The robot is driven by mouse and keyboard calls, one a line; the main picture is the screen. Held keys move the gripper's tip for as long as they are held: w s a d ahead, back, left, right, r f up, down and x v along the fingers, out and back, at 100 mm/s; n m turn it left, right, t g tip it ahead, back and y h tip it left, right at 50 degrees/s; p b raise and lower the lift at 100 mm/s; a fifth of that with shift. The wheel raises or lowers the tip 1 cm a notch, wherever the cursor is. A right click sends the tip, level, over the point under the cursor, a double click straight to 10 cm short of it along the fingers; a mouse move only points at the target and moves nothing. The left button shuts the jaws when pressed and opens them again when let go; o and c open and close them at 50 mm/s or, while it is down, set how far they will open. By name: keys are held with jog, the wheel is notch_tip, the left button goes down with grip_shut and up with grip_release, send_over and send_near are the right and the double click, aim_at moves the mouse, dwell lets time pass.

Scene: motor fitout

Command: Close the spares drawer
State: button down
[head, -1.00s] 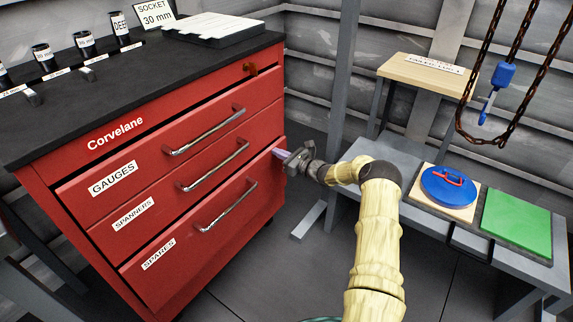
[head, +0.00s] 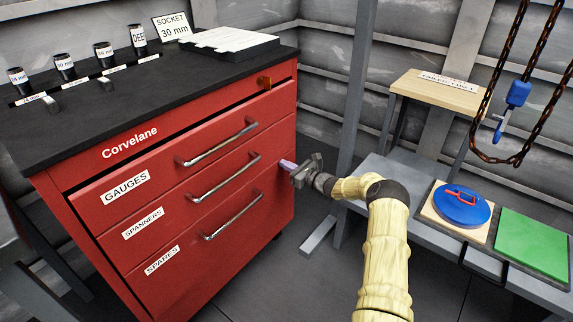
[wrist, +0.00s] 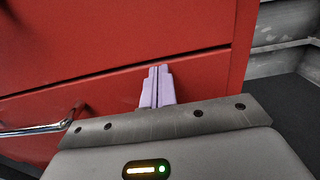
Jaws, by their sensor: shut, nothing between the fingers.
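The spares drawer (head: 190,252) is the lowest of the red cabinet's labelled drawers, with a silver bar handle (head: 235,212). Its front looks about flush with the spanners drawer (head: 185,215) above; a small remaining gap is hard to rule out. My gripper (head: 285,164) is shut and empty, at the right end of the drawer front near its upper edge. In the wrist view the pale purple fingertips (wrist: 156,72) are together against or very close to the red front, at the seam between two drawers. Contact cannot be told for certain.
The gauges drawer (head: 190,160) is on top, with a dark gap above it. A grey bench (head: 400,197) with a blue disc (head: 462,205) and a green plate (head: 532,243) stands right. Chains (head: 484,110) hang above it. A grey post (head: 352,110) rises behind my arm.

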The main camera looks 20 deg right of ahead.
jog(key=p+v, duration=0.3)
jog(key=v, duration=1)
jog(key=shift+d, duration=0.3)
jog(key=shift+s+f, duration=0.1)
jog(key=shift+f, duration=0.05)
